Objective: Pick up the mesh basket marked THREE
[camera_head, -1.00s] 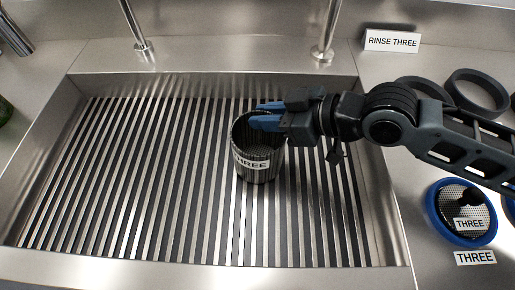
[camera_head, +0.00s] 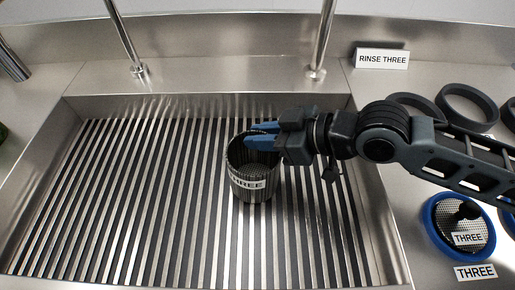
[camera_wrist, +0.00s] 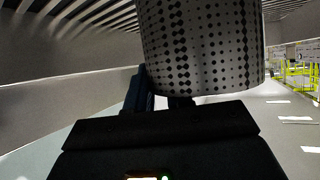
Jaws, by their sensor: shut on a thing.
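The mesh basket marked THREE (camera_head: 250,184) is a dark cylinder with an open top and a white label, in or over the slatted sink. My gripper (camera_head: 262,138) comes in from the right with blue fingers at the basket's rim. It is shut on the basket's wall. In the wrist view the perforated basket (camera_wrist: 200,45) fills the top middle, right in front of my gripper (camera_wrist: 165,92). The fingertips are mostly hidden there. I cannot tell whether the basket's base touches the slats.
The sink (camera_head: 120,200) has a raised rim. Two taps (camera_head: 318,60) stand behind it. A RINSE THREE sign (camera_head: 382,59), dark rings (camera_head: 466,106) and a blue-rimmed mesh lid (camera_head: 433,228) marked THREE are on the right counter. The sink's left side is clear.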

